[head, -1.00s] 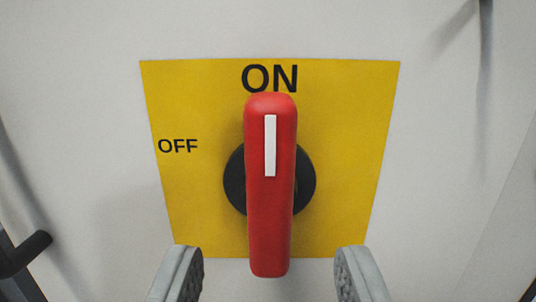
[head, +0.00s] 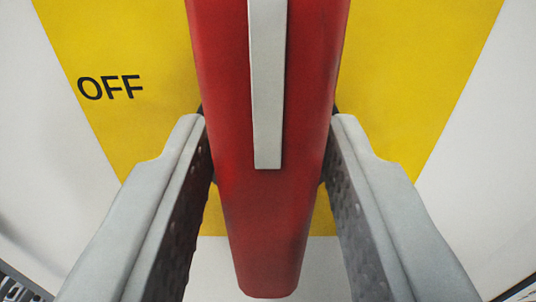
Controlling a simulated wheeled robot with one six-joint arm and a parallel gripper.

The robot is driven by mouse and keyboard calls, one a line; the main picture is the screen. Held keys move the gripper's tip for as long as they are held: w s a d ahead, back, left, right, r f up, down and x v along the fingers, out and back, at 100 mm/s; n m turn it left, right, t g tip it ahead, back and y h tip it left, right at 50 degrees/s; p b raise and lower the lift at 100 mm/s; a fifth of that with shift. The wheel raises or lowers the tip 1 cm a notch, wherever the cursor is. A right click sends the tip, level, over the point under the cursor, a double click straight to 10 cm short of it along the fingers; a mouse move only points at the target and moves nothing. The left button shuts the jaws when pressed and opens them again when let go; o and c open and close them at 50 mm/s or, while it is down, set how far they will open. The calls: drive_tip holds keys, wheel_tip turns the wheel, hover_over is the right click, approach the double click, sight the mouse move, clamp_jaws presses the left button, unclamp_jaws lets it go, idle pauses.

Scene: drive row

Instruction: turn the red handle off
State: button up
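The red handle (head: 270,210) stands upright in the middle of the head view, very close, with a white stripe (head: 267,90) along its front. Its upper end is out of view at the top. My gripper (head: 269,122) has one grey finger on each side of the handle, around its middle. The fingers look near the handle's sides, and I cannot tell if either touches it. The yellow plate (head: 420,60) lies behind, with the word OFF (head: 110,87) at the left. The ON label is out of view, and the black hub is almost wholly hidden.
A pale panel surface (head: 40,180) surrounds the yellow plate. Dark, partly cut-off parts show at the lower left and lower right corners. The space just left and right of the fingers looks clear.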

clamp_jaws()
drive_tip(key=shift+n, duration=0.3)
drive_tip(key=n, duration=0.3)
drive_tip(key=shift+a+n, duration=0.3)
drive_tip(key=n, duration=0.3)
drive_tip(key=shift+a+f+n, duration=0.15)
drive_tip(key=shift+a+n, duration=0.05)
drive_tip(key=shift+n, duration=0.2)
drive_tip(key=n, duration=0.5)
drive_tip(key=shift+a+f, duration=0.25)
drive_tip(key=shift+f, duration=0.05)
drive_tip(key=shift+f+n, duration=0.2)
drive_tip(key=shift+n, duration=1)
drive_tip(key=shift+f+n, duration=0.15)
drive_tip(key=shift+n, duration=1.05)
